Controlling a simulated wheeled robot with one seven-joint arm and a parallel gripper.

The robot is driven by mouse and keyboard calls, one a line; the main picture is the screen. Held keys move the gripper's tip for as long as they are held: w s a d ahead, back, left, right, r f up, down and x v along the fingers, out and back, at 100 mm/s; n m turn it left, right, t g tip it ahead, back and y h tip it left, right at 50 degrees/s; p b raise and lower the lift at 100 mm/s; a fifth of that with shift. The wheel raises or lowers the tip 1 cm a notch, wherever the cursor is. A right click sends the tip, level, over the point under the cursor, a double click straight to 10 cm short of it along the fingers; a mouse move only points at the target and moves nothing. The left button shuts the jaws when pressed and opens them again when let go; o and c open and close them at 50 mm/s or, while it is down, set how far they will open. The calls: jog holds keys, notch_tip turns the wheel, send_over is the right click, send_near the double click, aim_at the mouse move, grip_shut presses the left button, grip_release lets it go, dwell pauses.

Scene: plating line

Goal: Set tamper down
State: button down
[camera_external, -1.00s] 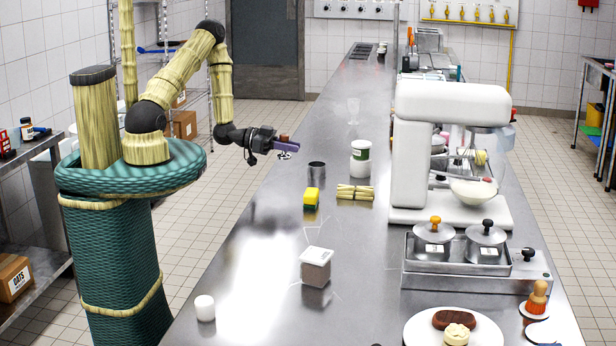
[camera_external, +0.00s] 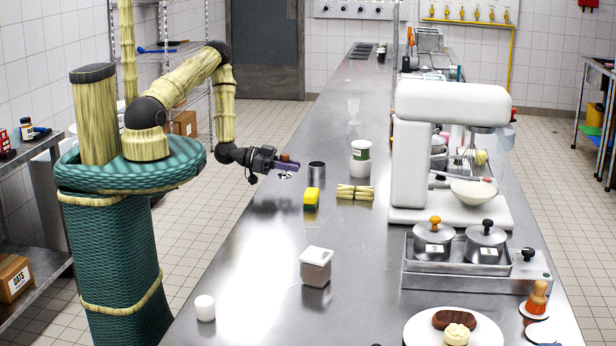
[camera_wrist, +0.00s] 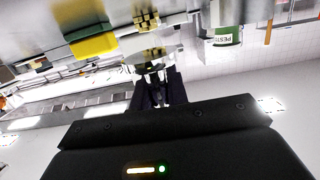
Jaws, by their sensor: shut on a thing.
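The tamper (camera_external: 286,175) shows in the external view as a small shiny metal piece under the fingertips of my gripper (camera_external: 284,163). My gripper is shut on it, low over the left part of the steel counter (camera_external: 255,232). I cannot tell whether the tamper touches the counter. In the wrist view my dark fingers (camera_wrist: 160,90) show at the middle, and the held part between them is mostly hidden and too small to make out.
A steel cup (camera_external: 316,174) stands just right of the gripper. A yellow-green sponge (camera_external: 311,199) and a tied yellow bundle (camera_external: 355,192) are nearer. A pesto jar (camera_external: 360,160) stands farther right. Counter left of the sponge is clear.

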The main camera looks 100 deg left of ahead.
aim_at(290, 174)
jog(key=shift+f+p, duration=0.45)
jog(key=shift+f, duration=1.15)
jog(key=shift+f, duration=0.2)
jog(key=shift+f+b, duration=0.3)
jog(key=shift+b, duration=0.2)
jog(key=c, duration=1.4)
grip_release()
jog(key=shift+r, duration=0.1)
jog(key=shift+r, duration=0.1)
